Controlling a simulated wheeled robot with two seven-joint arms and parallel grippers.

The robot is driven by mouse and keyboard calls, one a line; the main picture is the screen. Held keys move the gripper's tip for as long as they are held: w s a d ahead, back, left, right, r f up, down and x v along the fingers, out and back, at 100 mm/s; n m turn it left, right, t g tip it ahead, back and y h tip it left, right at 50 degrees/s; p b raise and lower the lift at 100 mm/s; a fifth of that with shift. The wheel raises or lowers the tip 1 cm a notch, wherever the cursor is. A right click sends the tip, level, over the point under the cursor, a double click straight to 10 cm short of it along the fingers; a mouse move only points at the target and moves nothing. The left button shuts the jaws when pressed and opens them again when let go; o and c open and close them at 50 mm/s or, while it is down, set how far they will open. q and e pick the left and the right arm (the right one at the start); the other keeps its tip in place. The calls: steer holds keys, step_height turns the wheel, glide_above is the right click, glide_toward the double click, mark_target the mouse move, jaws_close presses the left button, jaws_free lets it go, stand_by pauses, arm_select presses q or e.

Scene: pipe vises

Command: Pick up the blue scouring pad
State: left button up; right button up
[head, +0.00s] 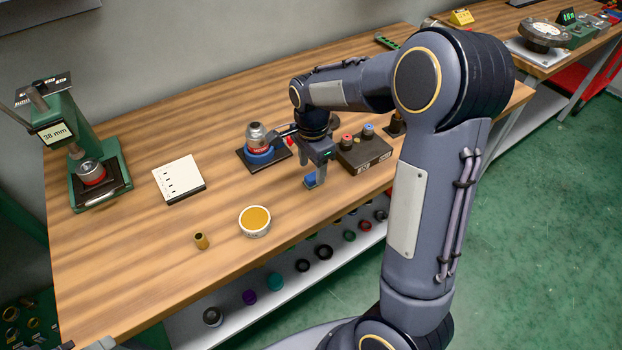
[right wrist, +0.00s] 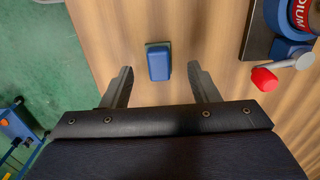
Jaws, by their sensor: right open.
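The blue scouring pad (head: 310,180) lies on the wooden workbench (head: 120,240), near its front edge. In the right wrist view the blue scouring pad (right wrist: 158,62) shows as a small rounded block with a thin green edge. My right gripper (head: 306,176) is above the bench at the pad. In the right wrist view my right gripper (right wrist: 162,80) is open, its two fingers on either side of the pad's line and a little short of it, with nothing between them. The pad is partly covered by a finger in the head view. My left gripper cannot be made out.
A can on a blue ring (head: 258,150) stands on a dark plate left of my right gripper. A dark box with red and blue knobs (head: 364,155) sits to the right. A green press (head: 95,165) is far left.

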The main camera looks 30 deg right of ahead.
mark_target(313, 176)
steer(key=shift+f, duration=1.6)
steer(key=shift+s, duration=0.1)
steer(key=shift+c, duration=0.3)
steer(key=c, duration=1)
steer(key=shift+r, duration=0.2)
steer(key=shift+r, duration=0.3)
step_height(313, 176, up, 2)
steer(key=shift+r, duration=0.15)
steer(key=s+a+r, duration=0.4)
steer(key=s+r, duration=0.5)
steer(key=s, duration=0.4)
steer(key=shift+s+r, duration=0.2)
steer(key=shift+r, duration=0.2)
